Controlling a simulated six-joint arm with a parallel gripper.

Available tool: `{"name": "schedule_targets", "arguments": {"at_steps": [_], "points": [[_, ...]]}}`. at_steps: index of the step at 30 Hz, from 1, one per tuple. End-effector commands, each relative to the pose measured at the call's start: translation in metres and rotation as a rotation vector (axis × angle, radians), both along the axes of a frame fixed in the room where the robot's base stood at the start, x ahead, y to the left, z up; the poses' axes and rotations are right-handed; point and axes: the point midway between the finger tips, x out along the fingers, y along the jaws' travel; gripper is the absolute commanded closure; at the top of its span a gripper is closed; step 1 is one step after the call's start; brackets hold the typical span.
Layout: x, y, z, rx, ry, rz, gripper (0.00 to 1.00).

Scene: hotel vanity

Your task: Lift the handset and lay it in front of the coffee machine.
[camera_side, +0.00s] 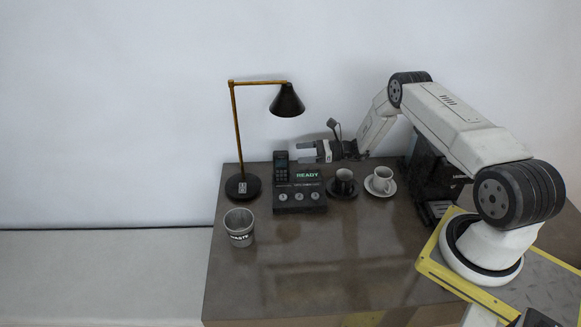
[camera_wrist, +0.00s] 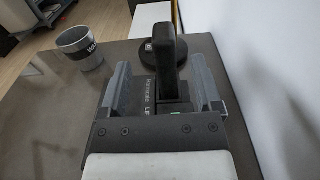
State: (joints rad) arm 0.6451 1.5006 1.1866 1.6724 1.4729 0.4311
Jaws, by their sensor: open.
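The black handset (camera_side: 281,165) stands upright at the left end of its dark base (camera_side: 299,197), which has a lit READY display. My gripper (camera_side: 306,152) is open and empty, just right of the handset's upper part, with its fingers pointing left. In the wrist view the handset (camera_wrist: 167,50) rises ahead between the two spread fingers; I cannot tell whether it is inside them or just beyond the tips. The black coffee machine (camera_side: 437,178) is at the right of the table, partly hidden by my arm.
A desk lamp (camera_side: 243,187) stands left of the base, its shade above. A waste cup (camera_side: 239,227) is at the front left. A dark cup (camera_side: 343,181) and a pale cup (camera_side: 382,180) sit on saucers between base and coffee machine. The table's front (camera_side: 330,265) is clear.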

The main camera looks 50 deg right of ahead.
Motion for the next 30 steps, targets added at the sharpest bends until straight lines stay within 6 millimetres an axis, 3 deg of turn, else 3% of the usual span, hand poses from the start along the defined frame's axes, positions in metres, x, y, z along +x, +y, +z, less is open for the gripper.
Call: {"name": "schedule_targets", "arguments": {"at_steps": [10, 30], "points": [[-0.002, -0.003, -0.003, 0.049, -0.016, -0.007, 0.18], [0.02, 0.019, -0.004, 0.046, -0.016, -0.006, 0.18]]}}
